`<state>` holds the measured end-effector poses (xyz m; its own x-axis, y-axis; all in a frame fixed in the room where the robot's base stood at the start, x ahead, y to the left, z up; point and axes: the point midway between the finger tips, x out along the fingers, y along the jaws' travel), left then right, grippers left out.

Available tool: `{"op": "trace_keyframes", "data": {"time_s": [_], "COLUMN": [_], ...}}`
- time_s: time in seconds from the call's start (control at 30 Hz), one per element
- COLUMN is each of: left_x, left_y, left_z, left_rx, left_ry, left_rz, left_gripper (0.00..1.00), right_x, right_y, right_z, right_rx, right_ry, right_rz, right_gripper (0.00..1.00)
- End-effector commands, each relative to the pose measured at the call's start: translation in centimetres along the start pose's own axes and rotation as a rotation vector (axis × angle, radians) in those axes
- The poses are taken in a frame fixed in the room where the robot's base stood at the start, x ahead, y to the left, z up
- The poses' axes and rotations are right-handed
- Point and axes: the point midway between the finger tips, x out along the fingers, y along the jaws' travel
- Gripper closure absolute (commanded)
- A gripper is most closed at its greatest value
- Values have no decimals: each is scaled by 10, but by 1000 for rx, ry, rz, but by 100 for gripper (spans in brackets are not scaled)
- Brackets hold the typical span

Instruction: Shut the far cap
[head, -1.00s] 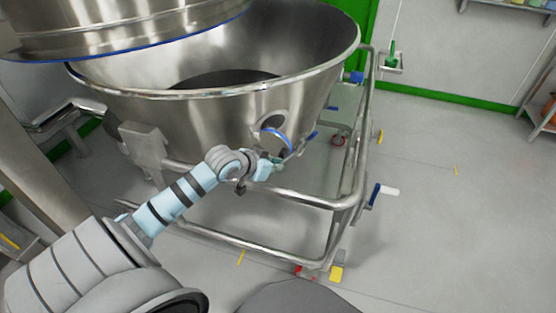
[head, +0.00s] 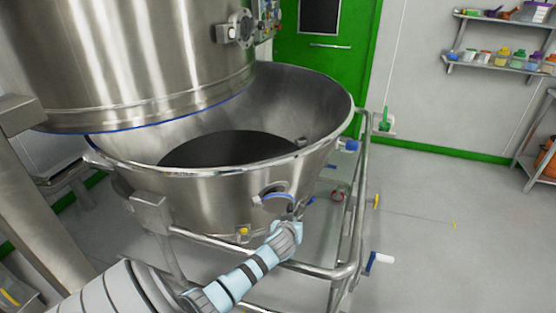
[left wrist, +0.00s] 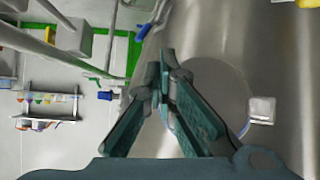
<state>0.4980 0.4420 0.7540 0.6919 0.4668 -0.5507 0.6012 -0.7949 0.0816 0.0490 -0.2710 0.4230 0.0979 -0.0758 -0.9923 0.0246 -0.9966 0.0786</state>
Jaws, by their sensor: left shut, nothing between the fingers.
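A round port with a blue-edged cap (head: 278,196) is on the front wall of the steel bowl (head: 205,190). The cap looks swung out from the wall, but its exact angle is too small to tell. My left gripper (head: 298,210) is just right of the cap, close to the wall; whether it touches is unclear. In the left wrist view, my left gripper (left wrist: 166,78) has its green fingers shut at the tips, with nothing between them. Behind them a round grey disc (left wrist: 222,88) with a blue lower edge shows, partly hidden by the fingers. My right gripper is out of view.
A tubular frame rail (head: 355,225) runs around the bowl, with a blue-and-white handle (head: 378,260) at its corner. A blue fitting (head: 348,146) sticks out at the bowl's right side. The steel vessel (head: 140,60) hangs above. Floor at right is clear.

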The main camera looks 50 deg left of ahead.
Motion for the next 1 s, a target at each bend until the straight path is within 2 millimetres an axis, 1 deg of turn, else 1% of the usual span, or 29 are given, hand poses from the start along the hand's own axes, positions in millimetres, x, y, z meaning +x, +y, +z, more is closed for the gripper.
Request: {"op": "trace_keyframes", "data": {"time_s": [0.03,0.1,0.3,0.4,0.7,1.0], "left_x": [7,13,26,31,38,38], "left_y": [3,6,9,8,9,9], "left_z": [0,-4,-18,-24,-33,-35], "left_rx": [-31,-72,-174,-195,-192,-192], "left_ry": [10,25,61,68,66,66], "left_rz": [-24,-66,-164,-188,-185,-184], "left_gripper": [100,100,100,100,100,100], "right_x": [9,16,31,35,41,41], "right_y": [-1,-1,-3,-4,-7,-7], "right_z": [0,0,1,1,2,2], "right_rx": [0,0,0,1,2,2], "right_ry": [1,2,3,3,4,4], "right_rz": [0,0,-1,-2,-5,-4], "right_gripper": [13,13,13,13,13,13]}}
